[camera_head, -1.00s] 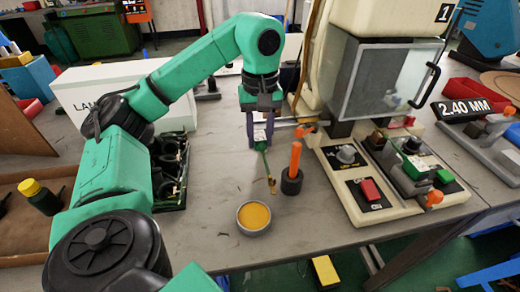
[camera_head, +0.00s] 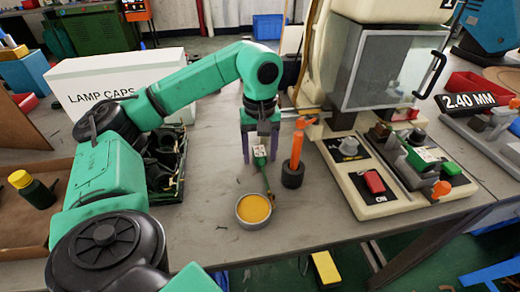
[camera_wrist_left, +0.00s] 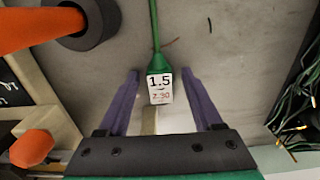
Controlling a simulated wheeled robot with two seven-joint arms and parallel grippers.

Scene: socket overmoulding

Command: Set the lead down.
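The lead (camera_head: 260,161) is a thin green cable with a green end and a white tag. In the left wrist view the lead's tag (camera_wrist_left: 160,88) reads 1.5 and 2.30. My left gripper (camera_head: 259,162) points down over the table. In the left wrist view the purple fingers of my left gripper (camera_wrist_left: 160,72) stand apart, with a gap on each side of the lead between them. The lead appears to lie on the grey table, its thin end beside the cup of yellow material. My right gripper is out of view.
The cup (camera_head: 254,211) stands near the table's front. An orange rod in a black base (camera_head: 292,175) is just right of the lead. A moulding machine (camera_head: 385,165) is further right. A black tray of leads (camera_head: 166,165) and a LAMP CAPS box (camera_head: 100,88) are left.

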